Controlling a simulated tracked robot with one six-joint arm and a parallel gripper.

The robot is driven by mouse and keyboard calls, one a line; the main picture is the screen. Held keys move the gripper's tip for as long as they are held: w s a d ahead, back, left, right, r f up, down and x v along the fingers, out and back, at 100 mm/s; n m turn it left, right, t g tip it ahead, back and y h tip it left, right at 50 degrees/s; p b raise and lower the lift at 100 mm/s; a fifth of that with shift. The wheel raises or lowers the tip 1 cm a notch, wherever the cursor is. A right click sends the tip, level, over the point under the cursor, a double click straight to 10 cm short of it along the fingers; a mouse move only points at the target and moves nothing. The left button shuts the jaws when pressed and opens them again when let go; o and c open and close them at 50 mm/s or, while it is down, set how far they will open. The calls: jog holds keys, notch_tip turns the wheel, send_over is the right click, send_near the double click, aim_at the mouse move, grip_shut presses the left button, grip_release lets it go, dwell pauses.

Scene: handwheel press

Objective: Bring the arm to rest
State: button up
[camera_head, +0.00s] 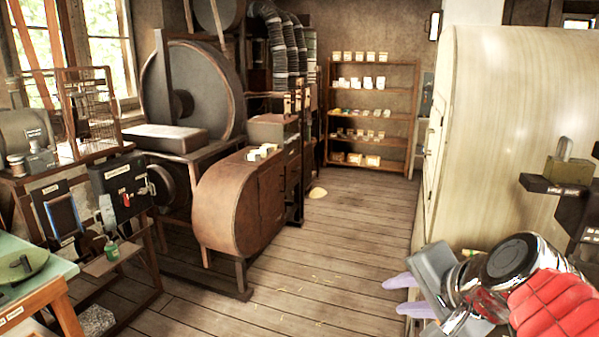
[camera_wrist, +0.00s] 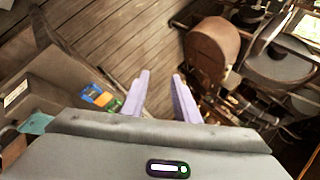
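My gripper (camera_head: 407,295) shows at the lower right of the head view, in front of the large cream cabinet. Its two pale purple fingers point left and are apart. In the wrist view my gripper (camera_wrist: 160,95) is open, with a clear gap between the fingers and only wooden floor and machinery beyond it. Nothing is held. My arm behind it is chrome with a red ribbed cover and reaches in from the right edge. No handwheel can be made out with certainty.
A large cream cabinet (camera_head: 510,110) stands right, close behind my arm. A brown rounded machine (camera_head: 232,208) and a big wheel machine (camera_head: 190,85) stand left. Shelves (camera_head: 372,95) are at the back. A green-topped table (camera_head: 30,275) is lower left.

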jog(key=s+a+f+n+g+h, duration=0.2)
jog(key=s+f+n+g, duration=0.1)
jog(key=s+f+n, duration=0.6)
jog(key=shift+s+f+n+h, duration=0.2)
jog(key=shift+s+n+h, duration=0.1)
jog(key=shift+s+n, duration=0.95)
